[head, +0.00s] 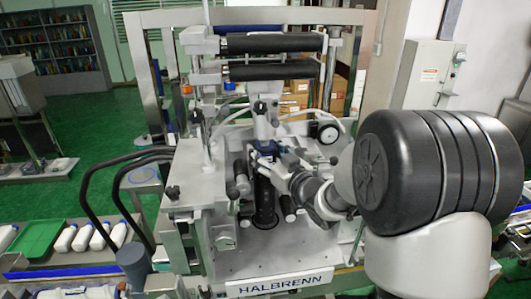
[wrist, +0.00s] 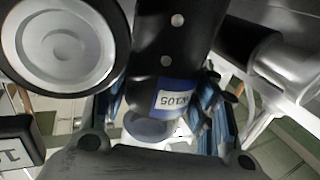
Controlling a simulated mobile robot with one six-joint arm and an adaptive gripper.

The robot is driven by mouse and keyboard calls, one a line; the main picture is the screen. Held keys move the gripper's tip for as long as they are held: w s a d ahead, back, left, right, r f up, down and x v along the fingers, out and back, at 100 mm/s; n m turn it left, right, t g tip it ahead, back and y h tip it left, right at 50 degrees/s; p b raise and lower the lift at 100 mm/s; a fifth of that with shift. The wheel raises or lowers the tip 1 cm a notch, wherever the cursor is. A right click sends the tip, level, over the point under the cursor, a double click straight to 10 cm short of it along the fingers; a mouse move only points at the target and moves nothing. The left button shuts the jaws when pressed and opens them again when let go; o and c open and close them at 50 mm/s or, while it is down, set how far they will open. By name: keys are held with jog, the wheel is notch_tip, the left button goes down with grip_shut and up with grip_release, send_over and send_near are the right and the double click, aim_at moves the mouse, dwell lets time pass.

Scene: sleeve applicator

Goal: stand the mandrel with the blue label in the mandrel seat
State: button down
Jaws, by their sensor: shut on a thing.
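The mandrel with the blue label is a black cylinder (head: 265,197) in the middle of the machine in the head view. It looks close to upright. In the wrist view its black body (wrist: 172,40) has a blue band with a white printed tag near the end between my fingers. My gripper (head: 264,152) is shut on this labelled end; its blue-ridged fingers flank it in the wrist view (wrist: 165,105). The mandrel seat (head: 264,222) shows as a dark round ring at the mandrel's lower end. I cannot tell whether the mandrel rests in it or hangs just above.
Black rollers (head: 270,72) span the machine above. A round black-and-white knob (head: 327,130) stands to the right, and a large pale-faced disc (wrist: 65,42) is close by in the wrist view. White bottles (head: 100,235) and a green tray (head: 38,238) lie at left.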

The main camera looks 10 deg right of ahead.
aim_at(266, 121)
jog(key=shift+f+b, duration=0.2)
jog(key=shift+b, duration=0.15)
dwell(0.5)
jog(key=c, duration=0.9)
grip_release()
jog(key=o, duration=0.3)
jog(key=shift+f, duration=0.15)
notch_tip(266, 121, up, 10)
jog(key=s+b, duration=0.1)
jog(key=s, duration=0.9)
